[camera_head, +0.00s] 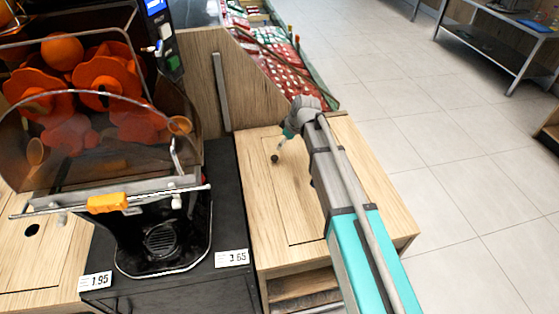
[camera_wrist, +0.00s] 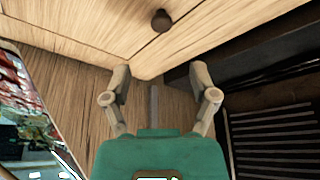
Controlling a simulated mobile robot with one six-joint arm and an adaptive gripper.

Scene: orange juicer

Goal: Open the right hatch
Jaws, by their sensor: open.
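The right hatch (camera_head: 290,195) is a light wooden panel set in the counter to the right of the juicer. It lies flat and looks closed, with a thin dark outline. My arm hides part of the panel's right side.
The orange juicer (camera_head: 150,235) stands on a dark cabinet to the left. A wooden upright panel (camera_head: 195,75) with a metal strip stands behind. A display of red packages (camera_head: 275,65) is at the back. Open tiled floor lies to the right, with a metal table (camera_head: 505,45).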

